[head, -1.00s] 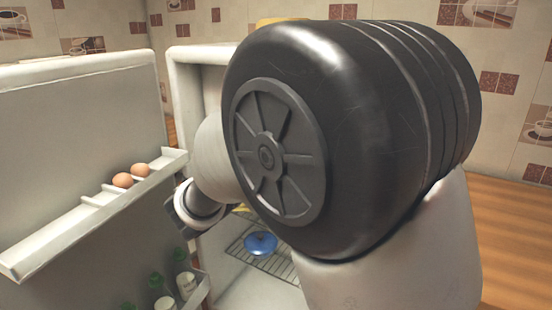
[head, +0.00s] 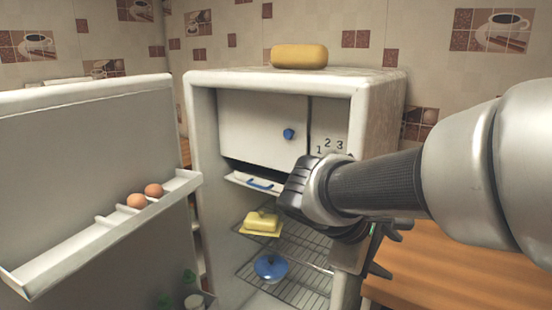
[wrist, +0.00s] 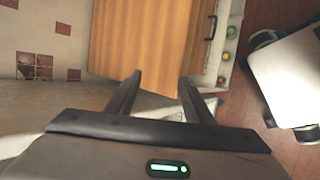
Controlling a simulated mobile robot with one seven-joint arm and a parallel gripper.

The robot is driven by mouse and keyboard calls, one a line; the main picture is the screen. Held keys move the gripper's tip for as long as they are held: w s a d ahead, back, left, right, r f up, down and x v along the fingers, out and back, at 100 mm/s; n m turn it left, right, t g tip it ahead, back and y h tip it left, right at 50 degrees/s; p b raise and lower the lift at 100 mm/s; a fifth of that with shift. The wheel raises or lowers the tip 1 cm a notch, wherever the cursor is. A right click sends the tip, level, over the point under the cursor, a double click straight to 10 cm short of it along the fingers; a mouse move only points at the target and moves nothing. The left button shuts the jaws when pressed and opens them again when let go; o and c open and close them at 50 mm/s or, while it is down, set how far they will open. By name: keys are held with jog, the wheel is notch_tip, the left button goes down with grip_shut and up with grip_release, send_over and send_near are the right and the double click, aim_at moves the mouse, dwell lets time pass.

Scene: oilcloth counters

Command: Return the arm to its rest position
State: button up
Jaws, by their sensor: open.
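My gripper (head: 385,255) is open and empty, in front of the right edge of the open fridge (head: 375,85) in the head view. Its fingers point down and to the right, and the wrist hides part of the fridge's inside. In the wrist view the two fingers of my gripper (wrist: 158,85) stand apart with nothing between them. My forearm reaches in from the right of the head view.
The fridge door (head: 85,170) stands open at left, with two eggs (head: 145,196) on its shelf. A yellow butter dish (head: 262,222) and a blue lidded dish (head: 270,267) sit on wire racks. A yellow loaf-like object (head: 299,56) lies on top. A wooden counter (head: 480,285) is at right.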

jog(key=s+a+f+m+y, duration=0.1)
jog(key=s+a+m+y, duration=0.25)
jog(key=s+m, duration=0.2)
jog(key=s+a+m+y, duration=0.2)
jog(key=s+m+y, duration=0.2)
jog(key=s, duration=0.2)
notch_tip(320, 180, up, 21)
jog(key=t+p, duration=0.1)
jog(key=p, duration=2)
jog(key=shift+s+a+r+p, duration=0.15)
jog(key=shift+a+p, duration=0.15)
jog(key=shift+a, duration=0.05)
jog(key=shift+r+m+y, duration=0.15)
jog(key=shift+m+y, duration=0.1)
jog(key=c, duration=0.4)
